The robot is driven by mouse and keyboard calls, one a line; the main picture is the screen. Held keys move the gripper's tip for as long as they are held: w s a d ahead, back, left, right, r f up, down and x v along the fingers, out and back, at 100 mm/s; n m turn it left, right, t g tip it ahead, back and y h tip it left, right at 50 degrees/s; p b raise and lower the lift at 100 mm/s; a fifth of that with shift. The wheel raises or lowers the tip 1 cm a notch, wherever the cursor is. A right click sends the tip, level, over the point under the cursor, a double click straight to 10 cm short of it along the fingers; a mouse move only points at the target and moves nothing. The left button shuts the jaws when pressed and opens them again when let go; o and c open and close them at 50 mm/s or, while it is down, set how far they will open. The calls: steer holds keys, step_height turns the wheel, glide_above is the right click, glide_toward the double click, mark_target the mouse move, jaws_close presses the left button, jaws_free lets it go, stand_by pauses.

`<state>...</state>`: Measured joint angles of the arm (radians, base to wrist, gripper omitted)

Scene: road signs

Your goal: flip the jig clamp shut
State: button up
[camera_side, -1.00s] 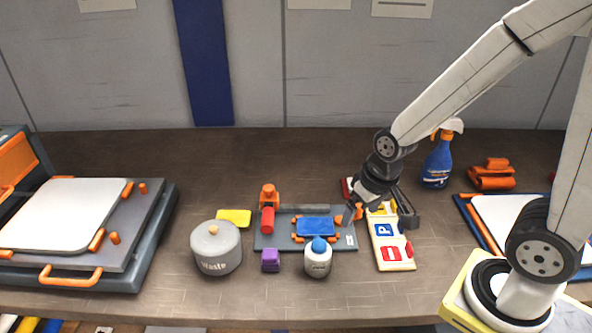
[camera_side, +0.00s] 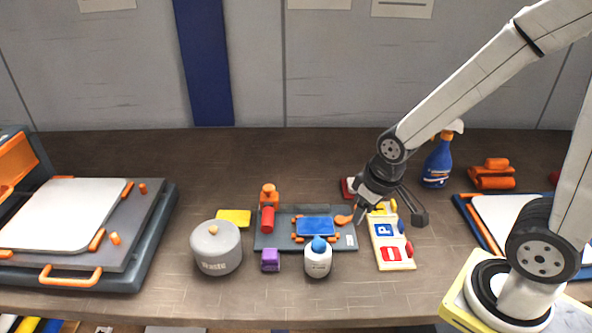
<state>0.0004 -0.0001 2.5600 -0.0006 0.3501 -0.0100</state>
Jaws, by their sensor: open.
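The grey jig plate (camera_side: 283,241) lies mid-table and bears a blue sign blank (camera_side: 315,226) between orange holders. At its right edge, an orange lever (camera_side: 343,219), seemingly the clamp handle, lies low and points left toward the blank. My gripper (camera_side: 386,212) is open just right of and above the lever. One fingertip is beside the lever's right end; I cannot tell whether they touch. The lever's pivot is partly hidden behind my gripper.
A red-orange tool (camera_side: 268,211) stands at the jig's left end. A grey waste pot (camera_side: 216,248), purple block (camera_side: 270,260) and white bottle (camera_side: 317,260) stand close by. A sign board (camera_side: 393,250) lies under and in front of my gripper. A spray bottle (camera_side: 437,162) stands behind right.

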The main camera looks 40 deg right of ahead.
steer(key=shift+d+n, duration=0.1)
steer(key=shift+n, duration=0.2)
jaws_close()
steer(key=d+r+n, duration=0.1)
steer(key=d+n, duration=0.2)
steer(key=n, duration=1.1)
steer(key=d+n+h, duration=0.1)
steer(key=d+n, duration=0.2)
steer(key=n, duration=1.2)
steer(key=shift+s+r, duration=0.35)
steer(key=shift+d, duration=0.1)
